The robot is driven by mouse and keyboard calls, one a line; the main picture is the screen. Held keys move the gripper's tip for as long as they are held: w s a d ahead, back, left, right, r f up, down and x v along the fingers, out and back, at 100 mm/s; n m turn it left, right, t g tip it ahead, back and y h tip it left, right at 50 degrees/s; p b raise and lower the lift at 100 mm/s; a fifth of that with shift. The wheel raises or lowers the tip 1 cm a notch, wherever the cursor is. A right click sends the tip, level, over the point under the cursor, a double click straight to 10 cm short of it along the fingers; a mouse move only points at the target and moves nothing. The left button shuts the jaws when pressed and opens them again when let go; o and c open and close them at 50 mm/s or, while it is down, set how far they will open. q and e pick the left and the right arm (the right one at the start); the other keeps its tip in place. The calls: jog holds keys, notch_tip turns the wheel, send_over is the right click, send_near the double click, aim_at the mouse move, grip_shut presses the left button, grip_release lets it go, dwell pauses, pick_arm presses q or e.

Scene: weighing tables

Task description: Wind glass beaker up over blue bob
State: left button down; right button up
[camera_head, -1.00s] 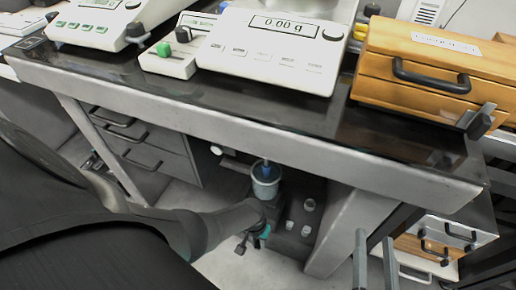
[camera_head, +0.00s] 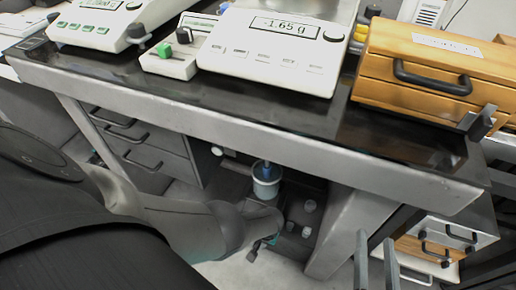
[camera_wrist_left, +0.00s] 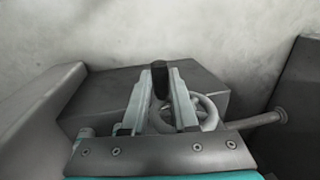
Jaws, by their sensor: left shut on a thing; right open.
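A glass beaker (camera_head: 266,188) with pale blue-white contents stands below the table, in the middle of the head view. The blue bob (camera_head: 266,168) hangs at its mouth; its lower end seems to be inside, but the depth is unclear. In the left wrist view my left gripper (camera_wrist_left: 160,88) is shut on a dark crank knob (camera_wrist_left: 160,75), with a grey handwheel (camera_wrist_left: 203,112) just behind the fingers. In the head view my left wrist hides most of that gripper, low beside the beaker. My right gripper (camera_head: 376,264) is open and empty at the bottom right.
A white balance (camera_head: 275,50) reading -1.65 g stands on the dark table (camera_head: 330,120) above the beaker. A wooden case (camera_head: 425,65) stands to its right. A table leg (camera_head: 345,230) is right of the beaker, with small pale items (camera_head: 309,206) between.

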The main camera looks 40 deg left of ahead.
pick_arm(q)
jog(key=shift+d, duration=0.1)
jog(key=c, duration=0.7)
grip_release()
jog(key=shift+r, duration=0.1)
